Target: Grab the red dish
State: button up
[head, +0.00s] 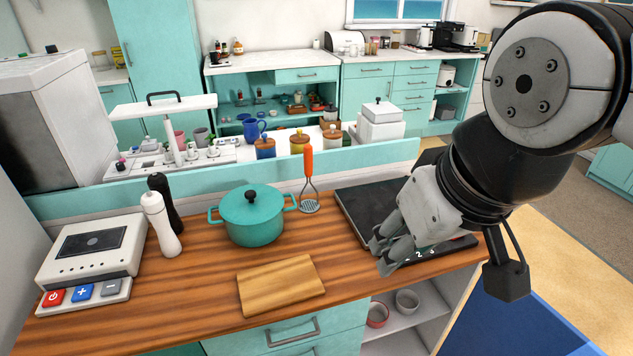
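A small red bowl (377,315), the red dish, sits in the open shelf under the wooden counter, at the lower middle of the head view. A grey-white bowl (407,301) stands just right of it. My gripper (383,256) is above the counter's front edge, in front of the black cooktop (368,206). It is higher than the red bowl and apart from it. Its fingers point down and to the left, and I see nothing held between them. The viewing angle does not show clearly how far apart the fingers are.
On the counter are a teal pot (252,222), a cutting board (281,285), a red-handled masher (309,180), two mills (161,224) and a white appliance (90,260). The counter's edge overhangs the shelf (407,322). Floor is free at right, with a blue mat (520,325).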

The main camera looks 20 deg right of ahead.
aim_at(378, 315)
jog(key=z, duration=1.25)
jog(key=k+j+z, duration=0.5)
jog(key=z, duration=0.2)
jog(key=k+j+z, duration=0.35)
jog(key=k, duration=0.3)
